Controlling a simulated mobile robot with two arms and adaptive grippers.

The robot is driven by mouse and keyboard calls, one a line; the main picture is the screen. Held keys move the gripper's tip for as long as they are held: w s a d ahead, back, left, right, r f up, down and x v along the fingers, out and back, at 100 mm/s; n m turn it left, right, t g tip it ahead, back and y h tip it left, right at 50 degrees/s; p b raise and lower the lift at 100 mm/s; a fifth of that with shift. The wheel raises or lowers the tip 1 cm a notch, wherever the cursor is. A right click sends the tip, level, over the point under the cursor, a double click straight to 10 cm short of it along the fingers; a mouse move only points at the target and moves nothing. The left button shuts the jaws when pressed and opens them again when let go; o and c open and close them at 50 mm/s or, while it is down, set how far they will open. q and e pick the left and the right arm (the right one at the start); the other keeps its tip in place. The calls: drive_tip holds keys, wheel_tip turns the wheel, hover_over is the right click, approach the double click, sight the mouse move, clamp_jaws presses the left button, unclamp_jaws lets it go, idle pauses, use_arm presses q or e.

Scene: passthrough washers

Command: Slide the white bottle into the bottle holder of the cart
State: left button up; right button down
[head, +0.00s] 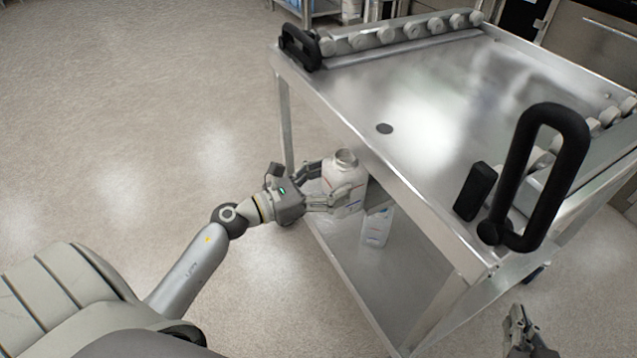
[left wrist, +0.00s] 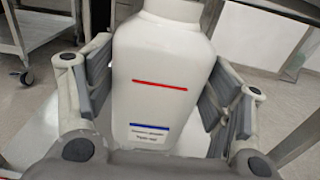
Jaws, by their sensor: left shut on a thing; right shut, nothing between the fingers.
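The white bottle (head: 341,168) is upright beside the cart's near left side, below the level of its top. My left gripper (head: 338,190) is shut on it, with a finger on either side. In the left wrist view the bottle (left wrist: 163,75) fills the middle between the pads and shows a red line and a blue-marked label. The cart (head: 400,180) has a metal top and a lower shelf. A grey edge by the bottle (head: 381,197) may be part of the bottle holder, but the bottle mostly hides it. My right gripper (head: 520,327) is shut and empty at the bottom right.
A clear-white container (head: 376,228) stands on the cart's lower shelf (head: 355,285). Black handles (head: 540,175) and (head: 299,47) rise at the cart's corners. Rows of light rollers (head: 412,30) line its edges. The floor to the left is clear.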

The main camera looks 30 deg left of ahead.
use_arm(q)
drive_tip(key=x, duration=0.4)
drive_tip(key=shift+w+d, duration=0.1)
drive_tip(key=x, duration=0.3)
drive_tip(key=shift+w+d, duration=0.1)
drive_tip(key=shift+w, duration=0.05)
drive_tip(key=shift+p+x, duration=0.3)
drive_tip(key=shift+x, duration=0.5)
use_arm(e)
drive_tip(key=shift+s+d+f+g+h, duration=0.15)
drive_tip(key=shift+s+d+f+g, duration=0.1)
drive_tip(key=shift+s+f+g, duration=0.3)
drive_tip(key=shift+s+d+f+g+h, duration=0.2)
drive_tip(key=shift+s+f+g, duration=0.15)
drive_tip(key=shift+f, duration=0.35)
drive_tip(key=shift+r, duration=0.1)
use_arm(q)
drive_tip(key=shift+f, duration=0.1)
use_arm(e)
drive_tip(key=shift+w+a+r+t, duration=0.3)
drive_tip(key=shift+w+r+t, duration=0.05)
drive_tip(key=shift+r+t, duration=0.1)
use_arm(q)
drive_tip(key=shift+w, duration=0.1)
use_arm(e)
drive_tip(key=shift+w+r, duration=0.2)
drive_tip(key=shift+r, duration=0.1)
